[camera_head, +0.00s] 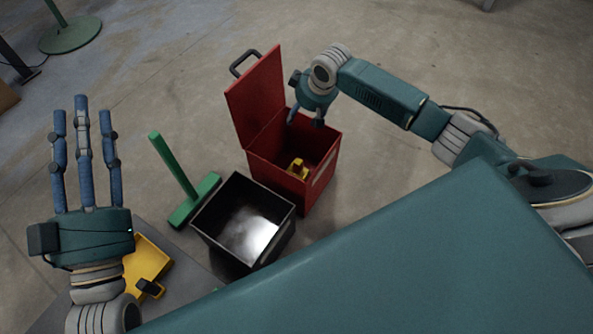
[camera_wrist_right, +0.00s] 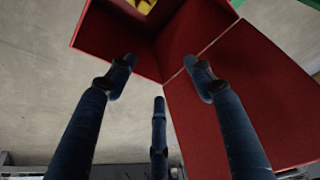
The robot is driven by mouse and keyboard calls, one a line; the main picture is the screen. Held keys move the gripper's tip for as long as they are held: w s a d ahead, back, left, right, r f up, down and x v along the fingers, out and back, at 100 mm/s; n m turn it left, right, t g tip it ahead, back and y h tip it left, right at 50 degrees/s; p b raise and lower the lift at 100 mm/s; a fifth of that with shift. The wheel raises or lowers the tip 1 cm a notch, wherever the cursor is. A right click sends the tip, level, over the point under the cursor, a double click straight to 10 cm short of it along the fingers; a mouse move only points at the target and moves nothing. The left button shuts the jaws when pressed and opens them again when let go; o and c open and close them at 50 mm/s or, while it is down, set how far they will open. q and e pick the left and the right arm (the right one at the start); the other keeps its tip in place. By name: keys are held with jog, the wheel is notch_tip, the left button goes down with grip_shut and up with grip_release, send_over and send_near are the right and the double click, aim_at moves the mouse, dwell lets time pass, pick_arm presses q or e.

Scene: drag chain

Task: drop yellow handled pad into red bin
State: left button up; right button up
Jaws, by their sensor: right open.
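The red bin (camera_head: 325,158) stands on the floor with its lid (camera_head: 257,97) raised. A yellow thing (camera_head: 298,169), likely the yellow handled pad, lies inside the red bin at the bottom. In the right wrist view a bit of yellow (camera_wrist_right: 143,5) shows at the top edge inside the red bin (camera_wrist_right: 125,40). My right gripper (camera_head: 306,118) is open and empty above the bin, beside the raised lid; its spread fingers also show in the right wrist view (camera_wrist_right: 160,85). My left gripper (camera_head: 86,155) is open with its fingers extended, well to the left of the bin.
A black open bin (camera_head: 205,232) stands next to the red bin. A green T-shaped tool (camera_head: 176,170) stands left of it. A yellow tray-like object (camera_head: 146,262) with a black part lies on a grey surface (camera_head: 190,290) by my left wrist. Behind the red bin the floor is clear.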

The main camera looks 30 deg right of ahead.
jog(key=v, duration=1.1)
jog(key=shift+r, duration=0.4)
jog(key=shift+s, duration=0.15)
